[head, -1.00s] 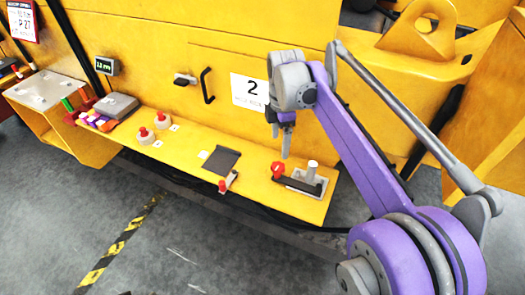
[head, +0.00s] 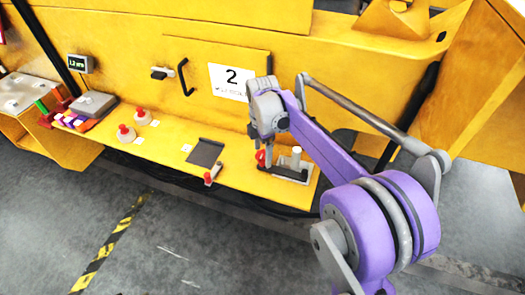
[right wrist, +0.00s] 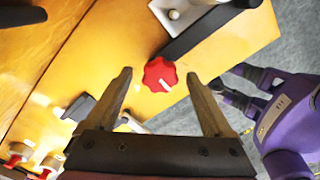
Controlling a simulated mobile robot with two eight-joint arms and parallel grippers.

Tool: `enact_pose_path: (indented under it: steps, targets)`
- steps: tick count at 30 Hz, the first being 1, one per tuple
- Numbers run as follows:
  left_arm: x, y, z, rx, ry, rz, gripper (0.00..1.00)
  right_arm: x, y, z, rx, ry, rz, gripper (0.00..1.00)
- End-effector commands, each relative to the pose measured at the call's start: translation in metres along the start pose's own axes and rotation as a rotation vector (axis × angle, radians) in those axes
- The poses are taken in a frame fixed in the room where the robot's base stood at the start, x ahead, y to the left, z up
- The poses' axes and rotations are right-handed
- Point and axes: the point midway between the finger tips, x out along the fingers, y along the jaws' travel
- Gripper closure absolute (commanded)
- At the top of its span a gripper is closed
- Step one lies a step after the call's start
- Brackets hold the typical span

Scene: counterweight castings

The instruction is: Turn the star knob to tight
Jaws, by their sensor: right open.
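The star knob (right wrist: 160,75) is red with a white pointer line, at the end of a dark bar (right wrist: 205,30). In the wrist view its line points to the lower right. In the head view the star knob (head: 260,157) is partly hidden by my right gripper (head: 261,151). In the wrist view my right gripper (right wrist: 160,82) is open and empty, its fingers either side of the knob with gaps on both sides. Whether the fingertips are level with the knob I cannot tell. My left gripper does not show in the head view.
A light post (head: 296,157) stands by the bar. A dark plate (head: 206,151) and a small red-topped part (head: 212,174) lie left of the knob. Red buttons (head: 126,134) are farther left. The yellow panel (head: 215,45) rises behind; the shelf front is clear.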

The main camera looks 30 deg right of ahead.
Motion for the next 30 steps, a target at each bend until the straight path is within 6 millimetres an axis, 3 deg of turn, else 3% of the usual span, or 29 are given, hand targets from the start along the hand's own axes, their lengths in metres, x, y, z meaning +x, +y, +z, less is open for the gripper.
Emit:
enact_pose_path:
  steps: [5, 19, 30]
  targets:
    - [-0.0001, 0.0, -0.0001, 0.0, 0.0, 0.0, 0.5, -0.0002, 0.0, 0.0, 0.0, 0.0, 0.0, 0.14]
    - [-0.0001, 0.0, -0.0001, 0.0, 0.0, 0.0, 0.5, -0.0005, 0.0, 0.0001, 0.0, 0.0, 0.0, 0.98]
    - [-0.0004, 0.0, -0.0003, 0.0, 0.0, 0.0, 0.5, -0.0007, 0.0, 0.0001, 0.064, 0.0, 0.0, 0.99]
